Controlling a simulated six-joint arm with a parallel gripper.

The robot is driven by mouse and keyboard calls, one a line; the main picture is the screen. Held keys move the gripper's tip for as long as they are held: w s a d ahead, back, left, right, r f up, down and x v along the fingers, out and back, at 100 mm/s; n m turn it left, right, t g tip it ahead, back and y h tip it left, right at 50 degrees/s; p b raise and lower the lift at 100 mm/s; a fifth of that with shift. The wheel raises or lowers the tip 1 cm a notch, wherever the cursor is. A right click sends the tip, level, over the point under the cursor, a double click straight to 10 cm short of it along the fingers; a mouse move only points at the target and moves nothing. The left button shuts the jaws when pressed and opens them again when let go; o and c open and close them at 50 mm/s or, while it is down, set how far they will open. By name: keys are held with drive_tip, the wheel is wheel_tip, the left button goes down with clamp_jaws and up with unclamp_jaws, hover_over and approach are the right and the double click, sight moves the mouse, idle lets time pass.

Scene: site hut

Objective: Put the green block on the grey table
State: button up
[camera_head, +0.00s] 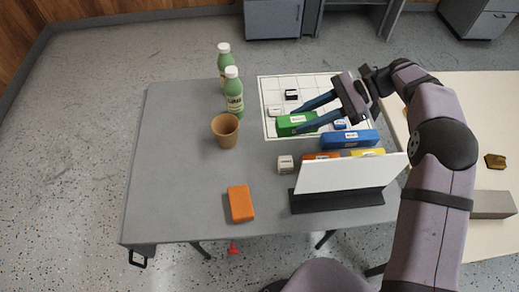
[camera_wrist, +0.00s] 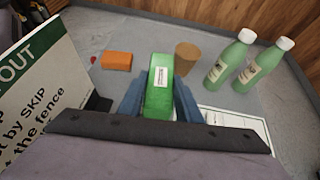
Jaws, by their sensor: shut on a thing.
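The green block (camera_head: 296,123) has a white label and is between the fingers of my gripper (camera_head: 308,116). In the wrist view the green block (camera_wrist: 159,88) sits between two blue fingers (camera_wrist: 158,100), which are shut on it. In the head view it appears over the near part of the white grid sheet. I cannot tell whether it touches the sheet or is just above it. The grey table (camera_head: 175,180) lies under the sheet, with bare surface to the left and front.
Two green bottles (camera_head: 234,95) and a brown cup (camera_head: 225,128) stand left of the grid sheet (camera_head: 265,95). A blue block (camera_head: 349,139), a small pale block (camera_head: 285,164) and a white sign (camera_head: 345,174) are close by in front. An orange block (camera_head: 241,203) lies near the front edge.

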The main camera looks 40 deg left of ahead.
sight(297, 120)
drive_tip(key=a+f+b, duration=0.2)
drive_tip(key=b, duration=0.1)
drive_tip(key=shift+a+f+m+y, duration=0.15)
drive_tip(key=shift+f+m+y, duration=0.25)
drive_tip(key=shift+a+f+t+b, duration=0.1)
drive_tip(key=shift+a+t+b, duration=0.35)
drive_tip(key=shift+b, duration=0.2)
drive_tip(key=shift+f, duration=0.1)
drive_tip(key=shift+w+f, duration=0.1)
drive_tip(key=shift+f, duration=4.8)
drive_tip(key=shift+f, duration=0.1)
drive_tip(key=o, duration=1.1)
